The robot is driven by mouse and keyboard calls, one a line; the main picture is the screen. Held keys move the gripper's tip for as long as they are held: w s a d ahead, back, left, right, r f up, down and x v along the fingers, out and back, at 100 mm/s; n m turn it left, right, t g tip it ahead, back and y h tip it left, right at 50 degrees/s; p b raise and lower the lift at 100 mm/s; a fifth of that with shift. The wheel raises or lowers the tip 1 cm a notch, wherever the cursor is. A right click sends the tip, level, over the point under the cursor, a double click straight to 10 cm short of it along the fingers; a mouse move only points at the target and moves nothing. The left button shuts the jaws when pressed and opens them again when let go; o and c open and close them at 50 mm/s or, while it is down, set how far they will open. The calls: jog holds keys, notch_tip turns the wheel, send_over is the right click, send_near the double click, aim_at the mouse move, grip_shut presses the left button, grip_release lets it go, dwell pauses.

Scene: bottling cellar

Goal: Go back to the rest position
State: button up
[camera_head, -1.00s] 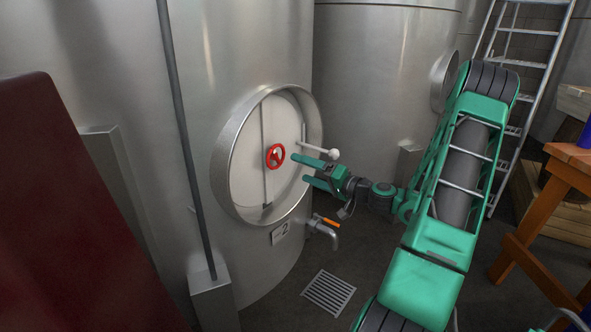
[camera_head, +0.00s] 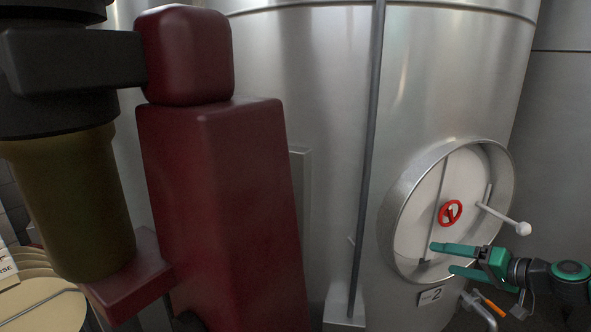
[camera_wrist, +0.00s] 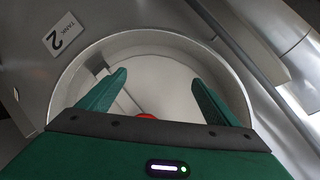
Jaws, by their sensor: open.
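My gripper (camera_head: 442,258) is green and open, with nothing between its fingers. In the head view it is at the lower right, in front of the round tank door (camera_head: 425,222). The door has a red handwheel (camera_head: 451,213) at its middle and a bar handle with a white knob (camera_head: 522,229) on its right. In the wrist view both fingers of my gripper (camera_wrist: 160,82) point at the pale door (camera_wrist: 160,75) inside its metal rim. Only a bit of the red handwheel (camera_wrist: 146,116) shows there, above the gripper body. I cannot tell the exact gap to the door.
A dark red machine column (camera_head: 235,200) with a dark cylindrical part (camera_head: 70,200) stands close on the left. A thin grey vertical pipe (camera_head: 368,150) runs down the steel tank (camera_head: 305,70). An orange-handled tap (camera_head: 490,302) is below the door, near my arm.

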jog(key=s+a+f+n+g+h, duration=0.2)
jog(key=s+a+g+h, duration=0.15)
jog(key=s+g, duration=0.5)
jog(key=s+d+r+m+g+h, duration=0.1)
jog(key=s+r, duration=0.3)
jog(key=s, duration=0.8)
jog(key=s+d+r+m+g+h, duration=0.1)
jog(key=s+r+m+g+h, duration=0.1)
jog(key=s, duration=0.9)
notch_tip(320, 180, up, 2)
jog(key=shift+s+r+m, duration=0.1)
jog(key=shift+s+m, duration=0.3)
jog(key=shift+m, duration=0.2)
jog(key=shift+h, duration=0.25)
jog(key=shift+w+f, duration=0.3)
jog(key=shift+w, duration=0.35)
